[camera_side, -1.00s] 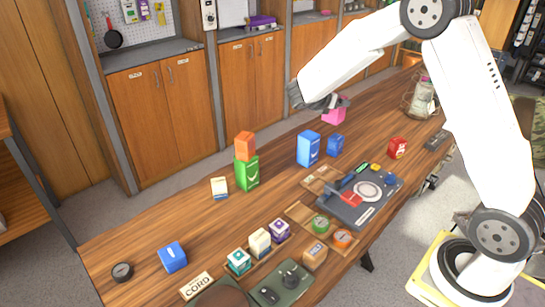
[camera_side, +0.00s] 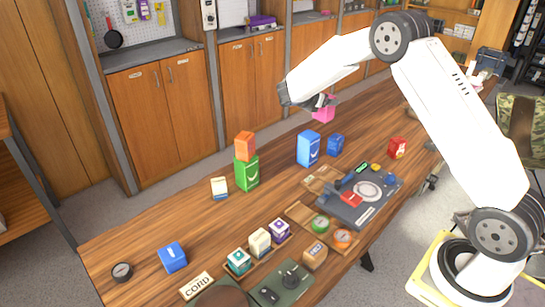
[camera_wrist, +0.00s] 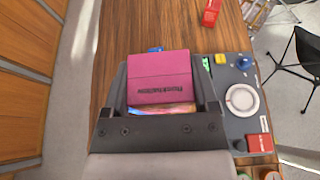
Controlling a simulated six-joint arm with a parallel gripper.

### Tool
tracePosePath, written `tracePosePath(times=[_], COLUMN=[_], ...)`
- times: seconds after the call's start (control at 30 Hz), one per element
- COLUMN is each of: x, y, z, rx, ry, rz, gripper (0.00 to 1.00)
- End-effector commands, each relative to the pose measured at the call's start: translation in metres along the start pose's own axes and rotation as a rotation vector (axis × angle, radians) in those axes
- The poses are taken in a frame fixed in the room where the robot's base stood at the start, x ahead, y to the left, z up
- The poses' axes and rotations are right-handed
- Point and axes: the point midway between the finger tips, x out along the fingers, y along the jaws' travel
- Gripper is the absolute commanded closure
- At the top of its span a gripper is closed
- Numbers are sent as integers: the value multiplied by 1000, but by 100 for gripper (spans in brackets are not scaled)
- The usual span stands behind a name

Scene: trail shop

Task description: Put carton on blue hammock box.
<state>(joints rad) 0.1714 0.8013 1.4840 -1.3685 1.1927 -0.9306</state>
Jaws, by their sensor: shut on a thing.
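The pink carton (camera_side: 323,115) is in my gripper (camera_side: 318,103), whose jaws are shut on it above the far part of the table. In the wrist view the carton (camera_wrist: 160,78) is between the two fingers of my gripper (camera_wrist: 160,100), its printed face showing. A tall blue box (camera_side: 308,149) with a white logo stands upright on the table, below and a little left of the carton; it looks like the hammock box, but its print is too small to read. A blue sliver (camera_wrist: 155,49) shows past the carton's far edge; which box it is, I cannot tell.
An orange box (camera_side: 245,146) sits on a green box (camera_side: 247,174) to the left. Table around the blue boxes' left side is clear.

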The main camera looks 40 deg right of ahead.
Motion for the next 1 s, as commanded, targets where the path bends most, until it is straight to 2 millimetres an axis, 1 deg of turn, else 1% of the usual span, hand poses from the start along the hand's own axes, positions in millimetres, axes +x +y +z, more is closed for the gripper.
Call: tracePosePath(times=[0.2,0.6,0.8,1.0], x=[12,38,47,49], y=[22,51,61,64], z=[-6,-38,-47,-50], rx=[1,0,0,1], ry=[-1,-1,-1,-1], rz=[0,-1,0,0], gripper=[90,90,90,90])
